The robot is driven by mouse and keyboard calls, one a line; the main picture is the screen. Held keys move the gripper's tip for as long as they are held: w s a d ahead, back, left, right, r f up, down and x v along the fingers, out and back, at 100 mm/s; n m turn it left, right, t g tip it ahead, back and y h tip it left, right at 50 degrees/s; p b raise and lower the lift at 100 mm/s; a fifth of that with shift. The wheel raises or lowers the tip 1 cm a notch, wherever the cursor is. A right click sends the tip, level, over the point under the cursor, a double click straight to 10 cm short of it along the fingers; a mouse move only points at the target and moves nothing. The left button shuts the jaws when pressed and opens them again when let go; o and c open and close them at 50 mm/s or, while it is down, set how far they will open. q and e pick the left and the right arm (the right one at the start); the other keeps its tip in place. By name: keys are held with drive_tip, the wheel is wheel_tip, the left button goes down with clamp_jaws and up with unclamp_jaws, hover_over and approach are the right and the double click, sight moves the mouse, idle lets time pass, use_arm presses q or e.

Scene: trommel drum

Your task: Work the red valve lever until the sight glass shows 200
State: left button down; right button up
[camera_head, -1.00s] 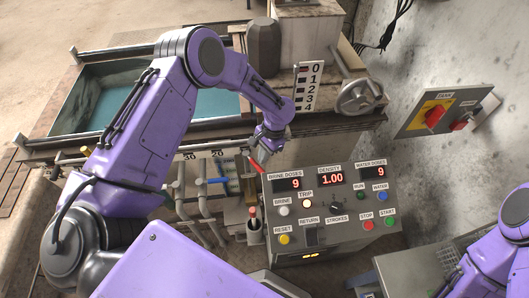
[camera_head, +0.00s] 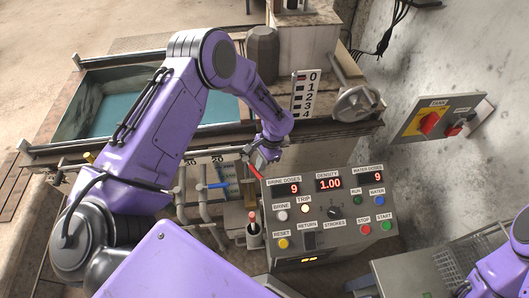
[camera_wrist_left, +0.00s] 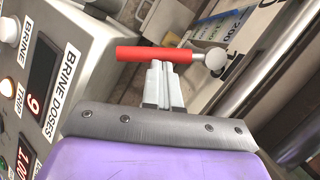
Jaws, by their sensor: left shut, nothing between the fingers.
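The red valve lever (camera_head: 254,172) is a short red bar at the left edge of the control panel. In the left wrist view the lever (camera_wrist_left: 150,54) lies across the picture, its right end at a round pale knob. My left gripper (camera_head: 262,157) is shut and empty. Its fingertips (camera_wrist_left: 165,66) are right at the lever's near side; I cannot tell whether they touch it. A strip marked 200 (camera_wrist_left: 234,24) shows behind the lever, partly cut off; I cannot tell the sight glass's level. My right gripper is out of view.
The control panel (camera_head: 330,242) has brine doses 9, density 1.00 and water doses 9. Pipes with a blue handle (camera_head: 217,185) stand left of the lever, and a red-topped tool in a cup (camera_head: 253,228) below. A handwheel (camera_head: 357,103) is behind the panel.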

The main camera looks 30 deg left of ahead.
sight(255, 173)
use_arm(q)
drive_tip(key=shift+s+a+m+t+y+p, duration=0.25)
drive_tip(key=shift+s+m+p, duration=0.5)
drive_tip(key=shift+m, duration=0.4)
drive_tip(key=shift+s+a+m+t+y+p, duration=0.15)
drive_tip(key=shift+s+m+y+p, duration=0.1)
drive_tip(key=shift+s+m+p, duration=0.7)
drive_tip(key=shift+w+m, duration=0.25)
drive_tip(key=shift+m, duration=0.05)
